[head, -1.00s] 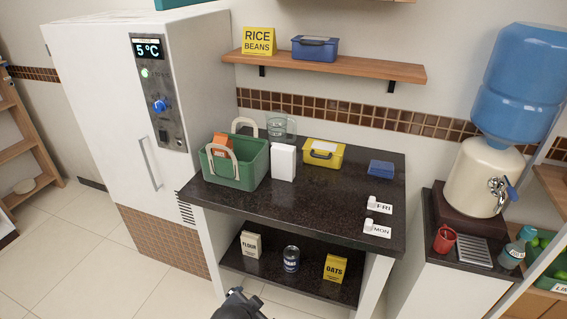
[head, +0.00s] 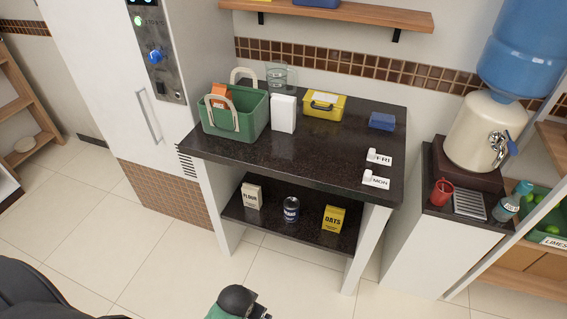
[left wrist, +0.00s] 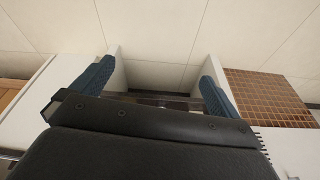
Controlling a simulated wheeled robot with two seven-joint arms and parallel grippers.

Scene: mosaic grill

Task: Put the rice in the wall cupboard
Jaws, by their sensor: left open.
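I see no packet plainly labelled as rice alone. An unlabelled white box (head: 284,114) stands upright on the dark counter (head: 310,155), beside a green basket (head: 262,116) with an orange packet (head: 219,93) inside. Under the counter, a flour packet (head: 251,195), a dark can (head: 291,208) and a yellow oats packet (head: 334,217) stand on a lower shelf (head: 268,222). My left gripper (left wrist: 157,72) is open with nothing between its blue fingers. In the head view, a dark and green arm part shows at the bottom edge. My right gripper is not in view.
A wooden wall shelf (head: 350,15) is cut by the top edge. A yellow box (head: 324,108), a blue box (head: 382,122) and FRI and MON tags (head: 376,180) are on the counter. A water dispenser (head: 478,138) stands right. The floor (head: 150,260) in front is clear.

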